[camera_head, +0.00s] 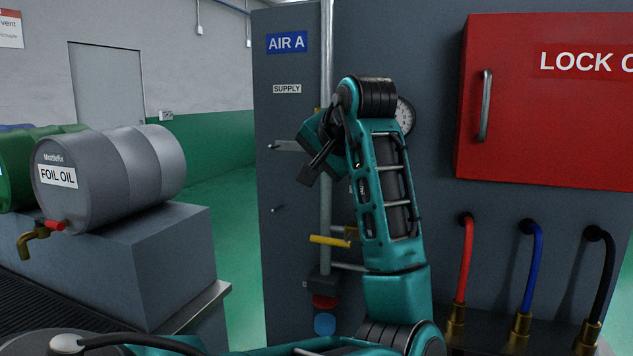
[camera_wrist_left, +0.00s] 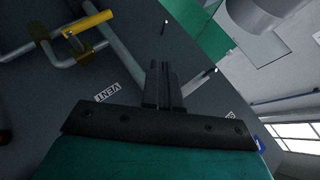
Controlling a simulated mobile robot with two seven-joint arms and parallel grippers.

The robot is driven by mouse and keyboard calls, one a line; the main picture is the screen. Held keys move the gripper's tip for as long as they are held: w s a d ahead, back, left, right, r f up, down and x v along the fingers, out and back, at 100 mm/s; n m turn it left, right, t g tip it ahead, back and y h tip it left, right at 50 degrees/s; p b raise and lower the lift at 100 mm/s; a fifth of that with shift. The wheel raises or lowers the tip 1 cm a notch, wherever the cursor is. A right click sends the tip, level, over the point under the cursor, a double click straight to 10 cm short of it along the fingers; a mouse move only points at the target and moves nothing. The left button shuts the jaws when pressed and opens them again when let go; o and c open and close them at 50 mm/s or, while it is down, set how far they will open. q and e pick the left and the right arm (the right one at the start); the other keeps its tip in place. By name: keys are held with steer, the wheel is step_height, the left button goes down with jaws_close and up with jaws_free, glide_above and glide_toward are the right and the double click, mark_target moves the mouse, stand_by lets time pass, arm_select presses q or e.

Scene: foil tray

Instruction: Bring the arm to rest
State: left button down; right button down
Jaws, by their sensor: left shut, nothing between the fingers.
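My left arm is teal and black and stands raised in front of the grey panel (camera_head: 291,230). Its forearm goes up, and the wrist bends down to the left at the top. My left gripper (camera_head: 307,172) is at the upper left of the forearm, in front of the panel near the vertical pipe. In the left wrist view the two dark fingers of the gripper (camera_wrist_left: 164,68) lie together, with nothing between them. The arm hides part of the panel and its pipework. My right gripper is not in view.
A yellow-handled valve (camera_head: 329,241) sits on the pipework below my gripper; its yellow handle also shows in the wrist view (camera_wrist_left: 87,24). A pressure gauge (camera_head: 405,116) is partly behind the arm. A red lockout box (camera_head: 555,120) and hoses are right. A foil oil drum (camera_head: 110,175) is left.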

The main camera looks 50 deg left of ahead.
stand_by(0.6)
arm_select(q)
steer(key=d+f+m+t+h, duration=0.1)
steer(key=d+f, duration=0.3)
steer(key=f, duration=0.5)
steer(key=d+f+m+t+h, duration=0.15)
steer(key=d+f, duration=0.25)
steer(key=f, duration=0.5)
steer(key=d+f+m+t, duration=0.15)
steer(key=d+f, duration=0.25)
steer(key=f, duration=0.4)
steer(key=s+d+f+m+g+h, duration=0.1)
steer(key=s+d+f+g+h, duration=0.2)
steer(key=s+d+f+h, duration=0.95)
steer(key=w+d+f+t+y, duration=0.1)
steer(key=d+f+t, duration=0.2)
steer(key=f, duration=0.3)
steer(key=w+d+f+m+t+y, duration=0.1)
steer(key=d+f+t, duration=0.2)
steer(key=f+t, duration=0.1)
steer(key=shift+d+f+y, duration=0.25)
steer(key=shift+f+y, duration=0.05)
steer(key=shift+f, duration=0.6)
